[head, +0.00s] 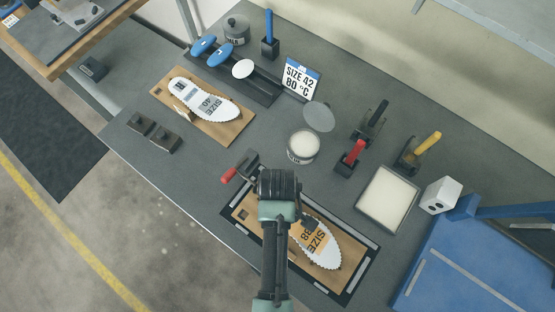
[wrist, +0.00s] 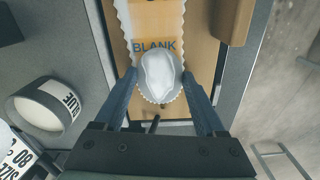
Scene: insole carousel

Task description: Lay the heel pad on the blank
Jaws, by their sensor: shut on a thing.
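My gripper (wrist: 160,88) is shut on a pale round heel pad (wrist: 158,72), with one blue-grey finger on each side of it. A brighter white patch lies on the pad's upper face. The pad is over one end of the white, scallop-edged blank (wrist: 122,18); I cannot tell whether they touch. The blank has an orange label reading BLANK. In the head view the blank (head: 335,255) lies on the near wooden board, its label reading SIZE 38. There my wrist hides the fingers, the pad and the blank's other end.
A red-handled clamp (head: 230,174) stands at the board's left end. An open glue pot (head: 303,147) is behind it. A second board (head: 222,130) holds a SIZE 40 insole. A rack (head: 262,92) holds blue and white pads. A pale tray (head: 387,199) stands right.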

